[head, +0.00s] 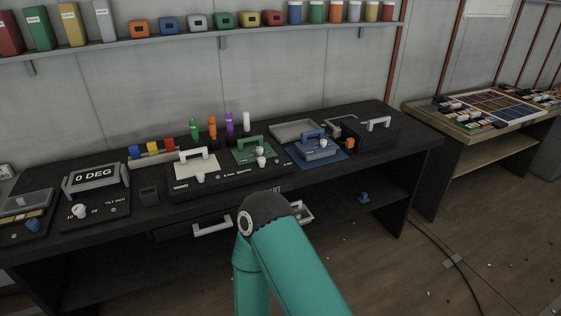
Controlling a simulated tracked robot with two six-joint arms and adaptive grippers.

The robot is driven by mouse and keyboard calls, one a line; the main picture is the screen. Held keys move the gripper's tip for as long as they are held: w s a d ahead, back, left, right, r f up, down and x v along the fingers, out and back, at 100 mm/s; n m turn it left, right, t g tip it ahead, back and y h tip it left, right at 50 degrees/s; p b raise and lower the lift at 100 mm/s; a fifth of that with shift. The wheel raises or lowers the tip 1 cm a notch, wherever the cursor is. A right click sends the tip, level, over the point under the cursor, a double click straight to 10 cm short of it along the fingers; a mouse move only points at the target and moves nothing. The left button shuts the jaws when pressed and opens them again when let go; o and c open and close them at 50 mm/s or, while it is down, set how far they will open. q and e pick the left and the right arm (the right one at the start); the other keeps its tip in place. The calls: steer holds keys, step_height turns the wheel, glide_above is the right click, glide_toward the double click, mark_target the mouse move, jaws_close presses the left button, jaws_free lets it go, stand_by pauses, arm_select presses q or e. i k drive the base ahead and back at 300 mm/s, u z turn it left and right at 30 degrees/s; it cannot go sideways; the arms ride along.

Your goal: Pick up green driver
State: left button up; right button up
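The green driver (194,128) stands upright at the back of the dark workbench (130,237), at the left end of a row of upright drivers. An orange driver (212,127), a purple driver (230,123) and a white driver (246,121) stand to its right. The lower end of the green driver is partly hidden behind the equipment in front. One of my teal arms shows at the bottom centre, bent at a dark joint below the bench front. Neither of my grippers is in view, and nothing touches the green driver.
A panel with a white plate (195,163) and a green handled module (255,150) lies in front of the drivers. A blue handled module (318,147) is to the right. A tilt display (95,178) stands left. A wall shelf (120,40) runs above.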

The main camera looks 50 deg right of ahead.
mark_target(193, 124)
steer(key=z, duration=0.55)
steer(key=i, duration=0.9)
steer(key=z, duration=1)
steer(key=i, duration=0.7)
steer(key=z, duration=0.2)
steer(key=k, duration=0.95)
steer(key=z, duration=0.2)
steer(key=i, duration=0.95)
steer(key=u, duration=0.1)
